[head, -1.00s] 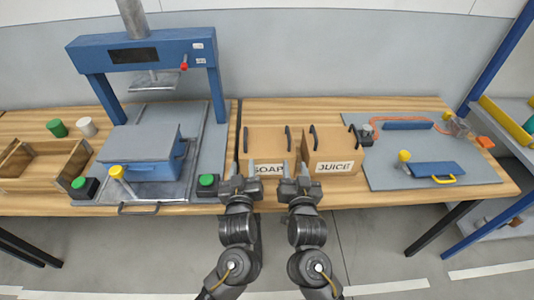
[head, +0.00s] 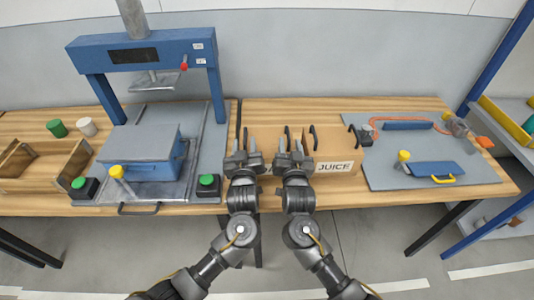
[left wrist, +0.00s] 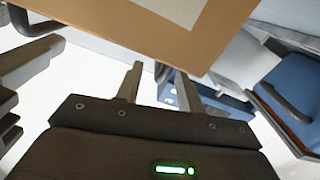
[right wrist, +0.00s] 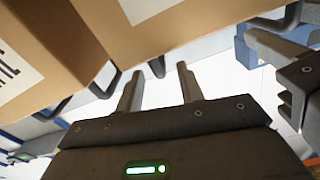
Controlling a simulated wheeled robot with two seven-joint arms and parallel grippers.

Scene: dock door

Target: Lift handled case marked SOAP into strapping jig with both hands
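The SOAP case (head: 267,136) is a brown box on the bench, its label hidden behind my grippers in the head view. Its face fills the top of the left wrist view (left wrist: 180,45) and right wrist view (right wrist: 195,32). My left gripper (head: 243,158) and right gripper (head: 292,156) are open at its near side, by its two dark handles. In each wrist view a dark handle end shows near the gap between the fingertips; I cannot tell whether it lies between them. No part is marked as the strapping jig; a grey board (head: 385,176) with blue blocks lies to the right.
The JUICE case (head: 340,150) stands close on the right of the SOAP case. A blue press frame (head: 140,50) with a blue-grey box (head: 140,145) and buttons stands left. A wooden tray (head: 45,170) is at far left. A yellow-handled blue plate (head: 425,168) lies on the board.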

